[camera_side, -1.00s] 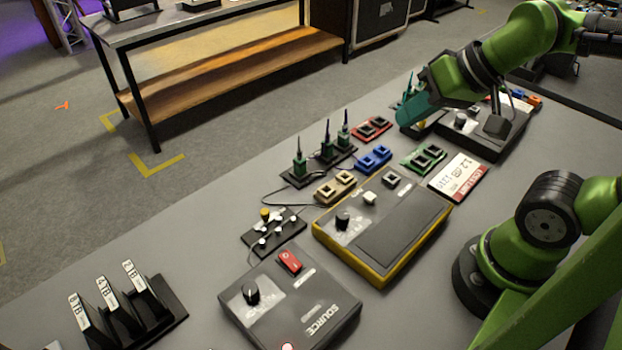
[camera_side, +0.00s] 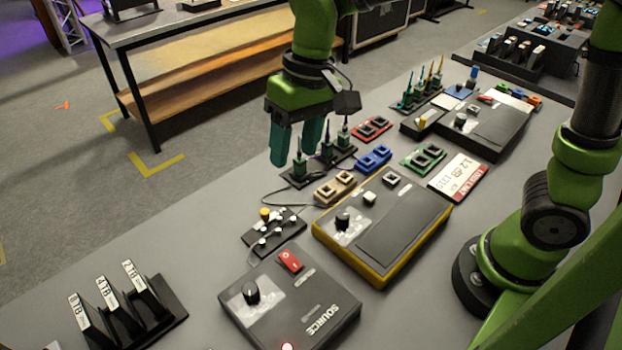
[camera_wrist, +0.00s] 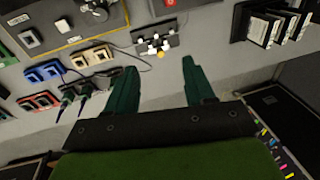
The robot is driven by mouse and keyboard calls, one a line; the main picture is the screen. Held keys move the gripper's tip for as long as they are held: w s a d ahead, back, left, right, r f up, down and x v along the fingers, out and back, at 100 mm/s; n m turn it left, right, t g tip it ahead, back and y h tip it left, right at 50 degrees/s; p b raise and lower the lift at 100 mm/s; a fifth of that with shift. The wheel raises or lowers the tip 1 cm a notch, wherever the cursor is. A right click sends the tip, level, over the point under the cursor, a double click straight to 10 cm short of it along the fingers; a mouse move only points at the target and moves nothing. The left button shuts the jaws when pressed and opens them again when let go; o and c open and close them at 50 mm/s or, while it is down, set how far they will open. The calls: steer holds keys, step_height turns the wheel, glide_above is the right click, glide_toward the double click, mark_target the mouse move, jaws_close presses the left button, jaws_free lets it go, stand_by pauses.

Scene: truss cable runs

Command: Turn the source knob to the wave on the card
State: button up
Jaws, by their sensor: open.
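The source box (camera_side: 305,312) is a dark box marked SOURCE at the front of the table in the side view. Its black knob (camera_side: 251,293) has a white pointer line and sits on a pale printed dial, too small to read. A red switch (camera_side: 289,260) is behind the knob. The card (camera_side: 459,176), white and red with printed text, lies right of the yellow-edged box; I cannot make out a wave on it. My gripper (camera_side: 296,158) is open and empty above the green-plugged cables, well behind the source knob. Its two teal fingers (camera_wrist: 162,90) show apart in the wrist view.
A yellow-edged box (camera_side: 385,225) stands beside the source box. A small jack panel (camera_side: 273,230), upright green plugs (camera_side: 318,162) and coloured socket blocks (camera_side: 373,157) lie behind. A rack of labelled drives (camera_side: 125,310) is at front left. Bare table lies between.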

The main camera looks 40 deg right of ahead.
mark_target(250, 288)
steer(key=shift+w+a+f+m+g+h, duration=0.85)
steer(key=shift+a+g, duration=1.65)
steer(key=shift+a, duration=4.3)
steer(key=shift+m+y, duration=0.35)
steer(key=x, duration=1.6)
steer(key=shift+c, duration=0.4)
jaws_close()
